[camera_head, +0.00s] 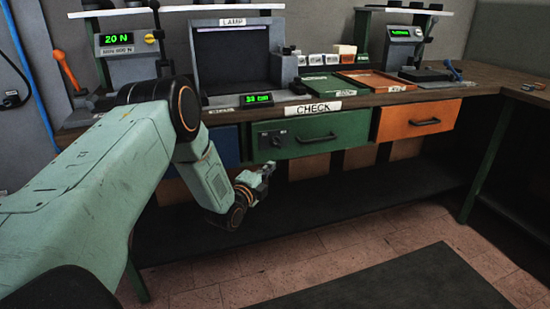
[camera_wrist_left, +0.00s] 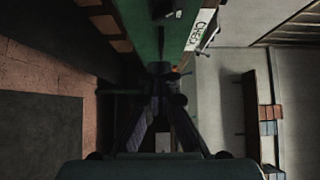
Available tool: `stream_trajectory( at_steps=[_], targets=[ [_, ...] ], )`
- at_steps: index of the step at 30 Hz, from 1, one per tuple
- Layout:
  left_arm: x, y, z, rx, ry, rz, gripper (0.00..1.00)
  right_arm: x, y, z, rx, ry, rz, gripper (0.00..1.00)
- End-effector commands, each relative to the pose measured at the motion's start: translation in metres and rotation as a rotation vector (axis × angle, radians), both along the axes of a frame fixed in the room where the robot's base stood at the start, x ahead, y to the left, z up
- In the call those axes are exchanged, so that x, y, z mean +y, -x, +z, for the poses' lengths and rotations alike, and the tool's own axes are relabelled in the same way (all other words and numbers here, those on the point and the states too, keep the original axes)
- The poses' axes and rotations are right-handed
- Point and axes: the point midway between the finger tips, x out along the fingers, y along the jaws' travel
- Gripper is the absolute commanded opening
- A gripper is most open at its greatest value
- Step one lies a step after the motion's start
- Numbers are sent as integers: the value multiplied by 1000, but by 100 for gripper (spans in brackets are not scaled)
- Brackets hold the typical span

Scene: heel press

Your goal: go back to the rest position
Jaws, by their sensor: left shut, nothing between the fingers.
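My left arm comes in from the left in the head view and bends down in front of the bench. Its gripper (camera_head: 262,176) hangs in front of the green drawer marked CHECK (camera_head: 305,135), below the bench top. It is shut and empty. In the left wrist view the gripper fingers (camera_wrist_left: 160,80) come together at the middle, with the green drawer front (camera_wrist_left: 143,22) beyond them at the top. I cannot tell whether the gripper touches the drawer. My right gripper is in neither view.
The workbench (camera_head: 470,88) carries a LAMP box (camera_head: 232,55), a press with a 20 N display (camera_head: 118,40), a green tray (camera_head: 324,86) and a red tray (camera_head: 376,80). An orange drawer (camera_head: 418,120) is right of the green one. A dark mat (camera_head: 390,282) lies on the open floor.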

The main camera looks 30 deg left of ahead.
Motion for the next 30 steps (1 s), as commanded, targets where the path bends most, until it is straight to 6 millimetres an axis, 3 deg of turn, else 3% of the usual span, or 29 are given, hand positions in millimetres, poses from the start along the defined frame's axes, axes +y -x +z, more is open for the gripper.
stream_trajectory(
  at_steps=[6, 14, 18, 20, 23, 26, 30],
  targets=[
    [-2, 21, 1, 0, 0, 1, 0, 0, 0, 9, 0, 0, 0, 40],
    [-4, 24, 0, -1, 8, 0, 0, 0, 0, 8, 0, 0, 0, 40],
    [-4, 24, -5, 8, 136, 5, 0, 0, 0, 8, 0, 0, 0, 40],
    [-3, 28, -16, 37, 254, 22, 0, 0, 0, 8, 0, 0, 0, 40],
    [-12, 47, -48, 128, 504, 76, 0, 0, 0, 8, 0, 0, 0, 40],
    [-36, 74, -85, 245, 757, 150, 0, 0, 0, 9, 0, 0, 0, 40],
    [-80, 131, -137, 433, 1080, 309, 0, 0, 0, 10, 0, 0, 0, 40]
  ],
)
